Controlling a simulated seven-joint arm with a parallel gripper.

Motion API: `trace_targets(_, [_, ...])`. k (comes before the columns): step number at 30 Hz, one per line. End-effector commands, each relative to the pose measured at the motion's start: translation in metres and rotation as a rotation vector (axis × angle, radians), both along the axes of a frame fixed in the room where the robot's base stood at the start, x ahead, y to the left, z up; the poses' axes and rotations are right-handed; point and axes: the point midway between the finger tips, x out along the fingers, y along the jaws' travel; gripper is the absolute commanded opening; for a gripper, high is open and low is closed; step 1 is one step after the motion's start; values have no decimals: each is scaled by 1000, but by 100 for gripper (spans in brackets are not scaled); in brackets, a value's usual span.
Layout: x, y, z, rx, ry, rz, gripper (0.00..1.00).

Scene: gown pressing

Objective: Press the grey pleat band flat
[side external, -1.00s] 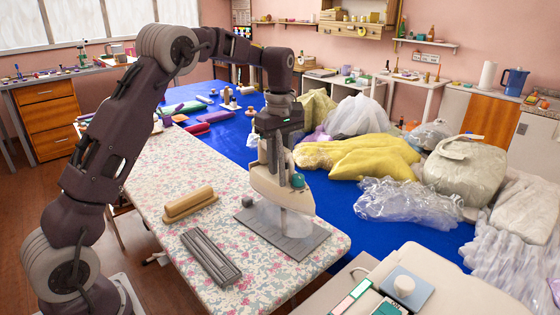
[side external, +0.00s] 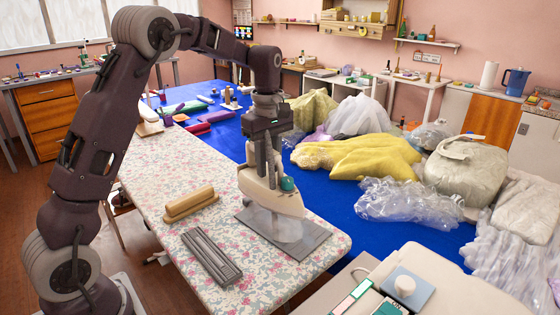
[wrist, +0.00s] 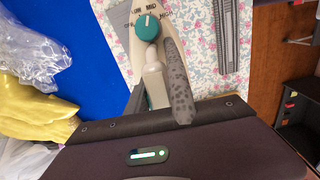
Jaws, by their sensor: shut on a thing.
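The grey pleat band (side external: 211,256) lies on the floral ironing board (side external: 262,296), with long ridges along it. It also shows at the upper right of the wrist view (wrist: 230,35). My gripper (side external: 271,172) is shut on the handle of a cream iron (side external: 262,192) with a teal dial (side external: 288,184). In the wrist view, the handle (wrist: 155,82) is between my fingers. The iron is over a flat grey plate (side external: 311,245), to the right of the band and apart from it. A pale, hazy part hides the contact below; I cannot tell whether the iron touches the plate.
A wooden block with a rounded top (side external: 191,203) lies on the board behind the band. Blue cloth (side external: 362,232) covers the surface to the right, with a yellow bundle (side external: 370,158) and clear plastic bags (side external: 410,200). The board's front end is clear.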

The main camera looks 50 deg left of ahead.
Motion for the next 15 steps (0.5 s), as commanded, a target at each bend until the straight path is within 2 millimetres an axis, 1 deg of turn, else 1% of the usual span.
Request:
trace_targets(1, [-20, 0, 4, 0, -1, 12, 0])
trace_targets(4, [-63, -2, 4, 2, -2, 32, 0])
trace_targets(5, [-76, -3, 3, 3, -2, 37, 0])
trace_targets(6, [-94, -6, 2, 2, -3, 42, 0])
trace_targets(9, [-134, -13, -4, 0, -5, 54, 0])
trace_targets(12, [-162, -19, -9, -3, -6, 59, 0])
trace_targets(15, [-176, -23, -13, -4, -6, 62, 0])
